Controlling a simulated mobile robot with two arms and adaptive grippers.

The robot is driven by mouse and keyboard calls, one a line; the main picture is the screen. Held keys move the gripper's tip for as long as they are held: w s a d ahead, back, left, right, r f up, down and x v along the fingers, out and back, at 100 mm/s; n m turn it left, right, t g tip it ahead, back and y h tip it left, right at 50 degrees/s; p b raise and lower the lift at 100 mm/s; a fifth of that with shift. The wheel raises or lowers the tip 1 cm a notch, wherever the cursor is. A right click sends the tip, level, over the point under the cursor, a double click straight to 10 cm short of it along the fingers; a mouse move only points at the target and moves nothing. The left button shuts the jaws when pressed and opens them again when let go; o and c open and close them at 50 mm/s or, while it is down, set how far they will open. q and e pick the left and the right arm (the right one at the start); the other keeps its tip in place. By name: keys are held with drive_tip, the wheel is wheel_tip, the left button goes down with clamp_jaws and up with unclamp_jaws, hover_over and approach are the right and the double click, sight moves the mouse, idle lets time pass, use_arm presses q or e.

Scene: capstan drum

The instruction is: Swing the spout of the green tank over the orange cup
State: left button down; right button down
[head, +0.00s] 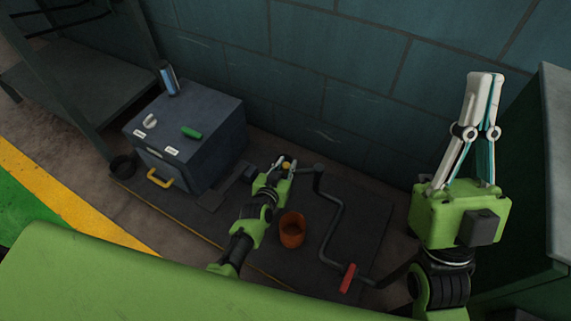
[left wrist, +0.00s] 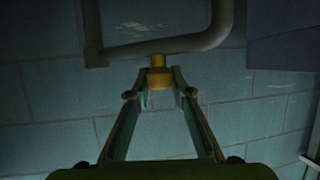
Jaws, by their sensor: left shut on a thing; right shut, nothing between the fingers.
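The orange cup (head: 292,230) stands upright on a dark mat, on the floor beside my left arm. A bent grey pipe (head: 333,215) runs near it, with a red piece (head: 347,278) toward its lower end. My left gripper (head: 286,166) is shut on the yellow end piece at the upper end of this pipe, behind the cup. In the left wrist view the yellow piece (left wrist: 160,74) sits at the fingertips, below the grey pipe (left wrist: 165,46). My right gripper (head: 484,76) is shut and empty, raised at the right. I cannot make out a green tank.
A grey box (head: 215,125) with a yellow handle (head: 159,179) and a green piece (head: 191,132) stands at the left, with a blue cylinder (head: 168,77) behind. A block wall (head: 350,90) closes the back. A dark cabinet (head: 553,130) stands at the right.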

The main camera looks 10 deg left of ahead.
use_arm(q)
drive_tip(key=c, duration=1.8)
unclamp_jaws()
drive_tip(key=v, duration=1.2)
